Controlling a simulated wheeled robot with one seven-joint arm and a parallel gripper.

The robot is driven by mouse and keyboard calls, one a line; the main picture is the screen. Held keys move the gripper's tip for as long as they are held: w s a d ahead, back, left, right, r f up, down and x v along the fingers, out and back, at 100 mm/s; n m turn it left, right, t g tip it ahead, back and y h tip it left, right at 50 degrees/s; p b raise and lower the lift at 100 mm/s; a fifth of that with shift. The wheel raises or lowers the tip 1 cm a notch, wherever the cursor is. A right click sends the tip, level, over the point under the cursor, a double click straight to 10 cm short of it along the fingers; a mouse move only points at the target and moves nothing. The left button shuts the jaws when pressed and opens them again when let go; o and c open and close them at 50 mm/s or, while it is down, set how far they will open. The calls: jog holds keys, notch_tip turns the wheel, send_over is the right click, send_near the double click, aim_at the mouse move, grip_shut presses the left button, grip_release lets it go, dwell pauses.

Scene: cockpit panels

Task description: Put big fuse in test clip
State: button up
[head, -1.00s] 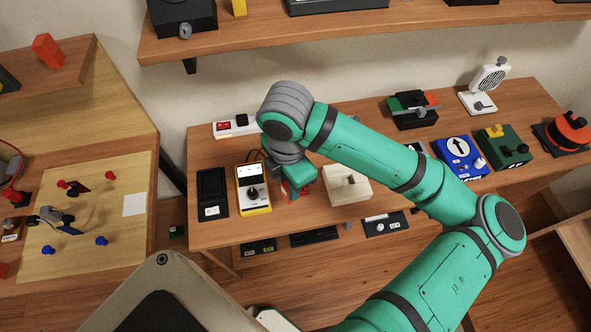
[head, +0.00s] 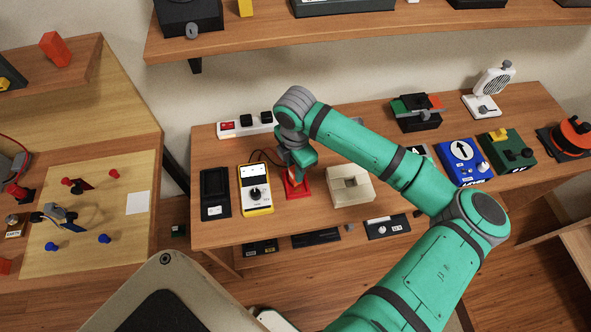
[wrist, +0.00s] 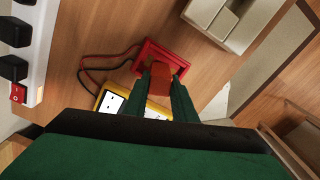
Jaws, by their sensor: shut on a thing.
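The red test clip (head: 306,188) sits on the table just right of the yellow meter in the head view. It also shows in the wrist view as a red square base (wrist: 147,50). My gripper (head: 296,172) points down over the clip. In the wrist view its two dark green fingers (wrist: 163,82) are shut on an orange-brown block, which looks like the big fuse (wrist: 161,76). The fuse overlaps the clip's base there. I cannot tell whether it is seated in the clip or just above it. The fingers hide its sides.
The yellow meter (head: 256,201) with its wires stands left of the clip. A cream box (head: 365,190) stands close on the right. A white power strip (head: 230,130) lies behind. A black tray (head: 215,205) is farther left.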

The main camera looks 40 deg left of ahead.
jog(key=shift+f, duration=0.55)
jog(key=shift+f, duration=0.1)
jog(key=o, duration=1)
notch_tip(320, 180, up, 12)
jog(key=shift+r, duration=0.15)
jog(key=shift+a, duration=0.1)
